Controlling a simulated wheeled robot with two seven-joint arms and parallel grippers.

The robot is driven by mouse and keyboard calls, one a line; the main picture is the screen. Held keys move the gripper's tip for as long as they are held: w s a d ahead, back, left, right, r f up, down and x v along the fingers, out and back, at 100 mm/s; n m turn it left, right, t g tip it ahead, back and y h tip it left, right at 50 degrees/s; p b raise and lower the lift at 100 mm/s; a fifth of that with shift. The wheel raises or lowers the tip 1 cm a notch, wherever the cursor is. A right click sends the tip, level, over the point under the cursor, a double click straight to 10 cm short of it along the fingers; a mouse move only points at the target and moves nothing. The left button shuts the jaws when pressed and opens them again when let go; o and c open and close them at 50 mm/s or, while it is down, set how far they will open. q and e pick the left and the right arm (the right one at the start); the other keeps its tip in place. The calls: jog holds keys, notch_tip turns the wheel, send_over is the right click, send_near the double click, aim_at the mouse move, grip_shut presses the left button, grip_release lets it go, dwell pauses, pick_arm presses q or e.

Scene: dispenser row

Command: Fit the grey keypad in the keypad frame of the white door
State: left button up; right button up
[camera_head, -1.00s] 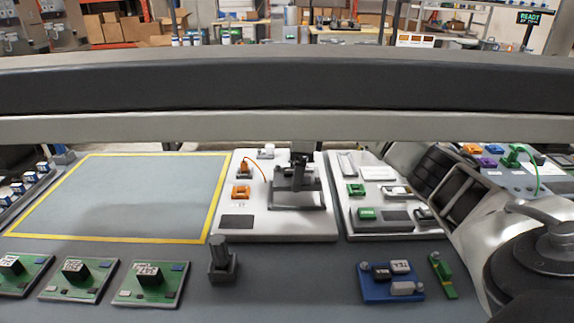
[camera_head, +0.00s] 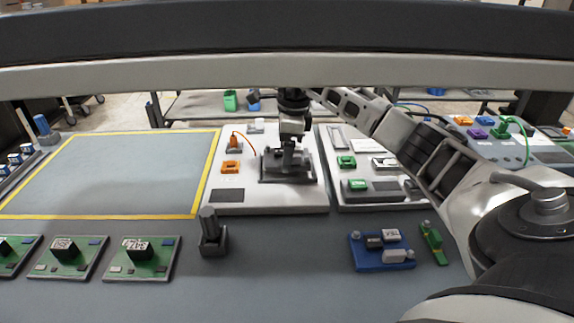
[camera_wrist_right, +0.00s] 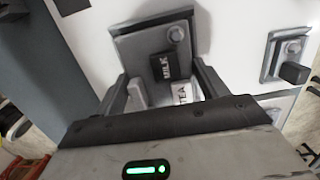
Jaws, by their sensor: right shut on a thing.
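The grey keypad (camera_wrist_right: 148,50), with a black MILK button, a white TEA button and a round knob, lies between the fingers of my right gripper (camera_wrist_right: 163,88), which is shut on it. In the head view my right gripper (camera_head: 290,146) points down over the keypad frame (camera_head: 264,179) on the white door (camera_head: 280,200). The door also shows in the wrist view (camera_wrist_right: 228,50). The keypad lies over the frame area; I cannot tell whether it is seated or just above it. The gripper hides part of both. My left gripper is not in view.
A second white panel (camera_head: 349,203) with green parts stands to the right. A blue keypad (camera_head: 368,262), a green part (camera_head: 433,243) and a dark post on a base (camera_head: 212,240) lie in front. Green boards (camera_head: 115,268) line the front left. The yellow-bordered area (camera_head: 120,170) is clear.

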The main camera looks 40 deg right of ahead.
jog(key=shift+f, duration=0.15)
jog(key=shift+f, duration=0.35)
jog(key=shift+s+f+b, duration=0.1)
jog(key=shift+f+b, duration=0.2)
dwell(0.4)
